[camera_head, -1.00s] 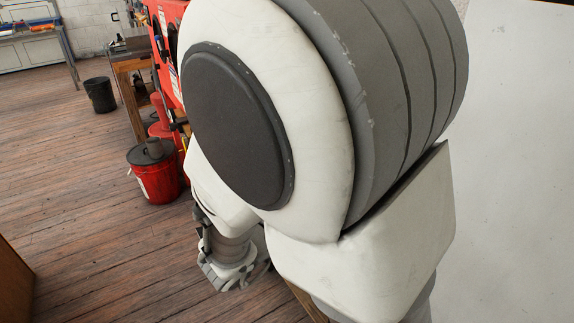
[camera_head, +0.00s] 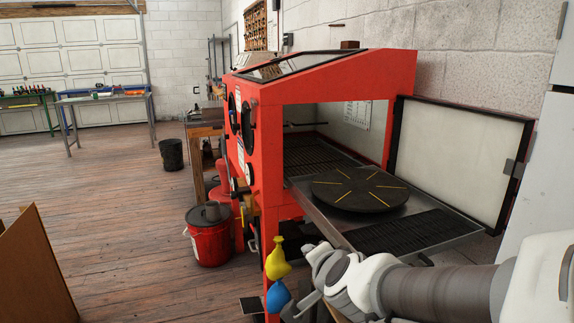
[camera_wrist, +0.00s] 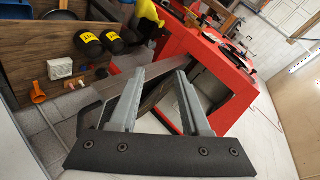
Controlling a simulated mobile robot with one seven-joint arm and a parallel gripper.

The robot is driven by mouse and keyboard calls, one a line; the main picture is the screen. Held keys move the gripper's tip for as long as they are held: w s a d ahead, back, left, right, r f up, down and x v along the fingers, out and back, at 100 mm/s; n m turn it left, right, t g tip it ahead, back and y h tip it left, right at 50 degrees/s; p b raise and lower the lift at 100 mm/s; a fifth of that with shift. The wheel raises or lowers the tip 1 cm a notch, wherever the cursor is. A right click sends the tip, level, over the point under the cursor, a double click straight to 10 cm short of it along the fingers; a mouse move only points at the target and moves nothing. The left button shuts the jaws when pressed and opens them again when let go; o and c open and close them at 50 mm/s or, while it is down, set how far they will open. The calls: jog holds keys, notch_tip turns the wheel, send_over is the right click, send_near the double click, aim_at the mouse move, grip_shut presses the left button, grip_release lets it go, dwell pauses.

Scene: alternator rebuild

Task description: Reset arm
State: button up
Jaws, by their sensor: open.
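My arm reaches in from the right edge of the head view, low in the picture. Its wrist is in front of the red blast cabinet (camera_head: 262,150). My gripper (camera_wrist: 161,74) shows in the wrist view with its two grey fingers apart and nothing between them. The cabinet (camera_wrist: 214,75) shows beyond the fingers in the wrist view.
The cabinet's door (camera_head: 458,145) is open, with a round turntable (camera_head: 358,188) on its pulled-out tray. A yellow item (camera_head: 277,264) and blue item (camera_head: 278,298) are close to my gripper. A red bucket (camera_head: 208,240) stands left of the cabinet.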

jog(key=s+d+r+n+g+h, duration=0.1)
jog(key=s+d+n+g, duration=0.3)
jog(key=s, duration=0.5)
jog(key=s+d+n+g, duration=0.1)
jog(key=s+d+n, duration=0.4)
jog(key=s, duration=0.4)
notch_tip(320, 180, up, 13)
jog(key=n+p, duration=0.1)
jog(key=p, duration=1.2)
jog(key=shift+s+a+r+n+g+h, duration=0.2)
jog(key=shift+s+n+g+h, duration=0.1)
jog(key=shift+s+g, duration=0.15)
jog(key=shift+d+f, duration=0.1)
jog(key=shift+d, duration=0.05)
